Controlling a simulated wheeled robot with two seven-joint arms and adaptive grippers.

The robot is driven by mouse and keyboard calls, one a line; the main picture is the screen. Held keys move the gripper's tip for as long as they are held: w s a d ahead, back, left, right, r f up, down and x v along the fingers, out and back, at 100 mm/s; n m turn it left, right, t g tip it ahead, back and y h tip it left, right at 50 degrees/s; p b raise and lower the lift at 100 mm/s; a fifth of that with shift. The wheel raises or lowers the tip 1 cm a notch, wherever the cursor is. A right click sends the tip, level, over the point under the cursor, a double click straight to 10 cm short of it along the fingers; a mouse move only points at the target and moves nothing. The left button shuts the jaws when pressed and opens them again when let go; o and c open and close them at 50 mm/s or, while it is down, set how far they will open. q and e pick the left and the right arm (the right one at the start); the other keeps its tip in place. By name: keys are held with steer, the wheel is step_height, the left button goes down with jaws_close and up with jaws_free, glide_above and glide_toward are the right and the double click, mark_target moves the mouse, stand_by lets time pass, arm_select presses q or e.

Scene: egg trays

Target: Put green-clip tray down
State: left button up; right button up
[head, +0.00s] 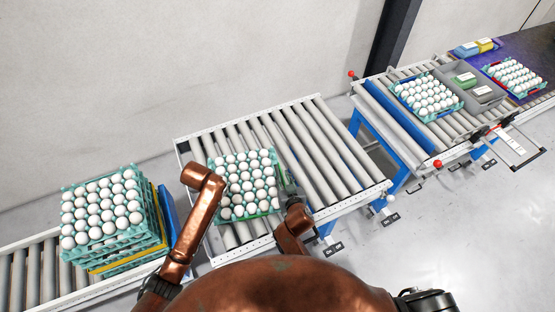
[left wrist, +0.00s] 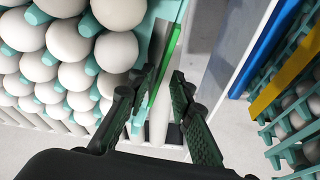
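The teal tray (head: 262,213) of white eggs with green clips sits on the middle roller conveyor. In the left wrist view, a bright green clip (left wrist: 168,55) shows along the tray's edge (left wrist: 158,40). My left gripper (left wrist: 165,80) has its two fingers apart at that edge, one on each side of it; I see no firm grip. In the head view my left arm hides this gripper. My right gripper (head: 287,187) is at the tray's right side; it is small and dark, and its finger gap cannot be made out.
A stack of egg trays (head: 112,225) with yellow and blue parts stands on the left conveyor (head: 40,275). Bare rollers (head: 315,150) lie right of the tray. Another egg tray (head: 428,95), a grey bin (head: 465,80) and a further tray (head: 515,75) stand at the far right.

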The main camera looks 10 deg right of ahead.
arm_select(q)
steer(key=v, duration=0.6)
steer(key=shift+r, duration=0.4)
steer(key=shift+s+r, duration=0.2)
steer(key=shift+r, duration=0.1)
arm_select(e)
steer(key=shift+s, duration=0.15)
steer(key=v, duration=1.1)
steer(key=shift+s+r, duration=0.15)
steer(key=shift+s, duration=0.2)
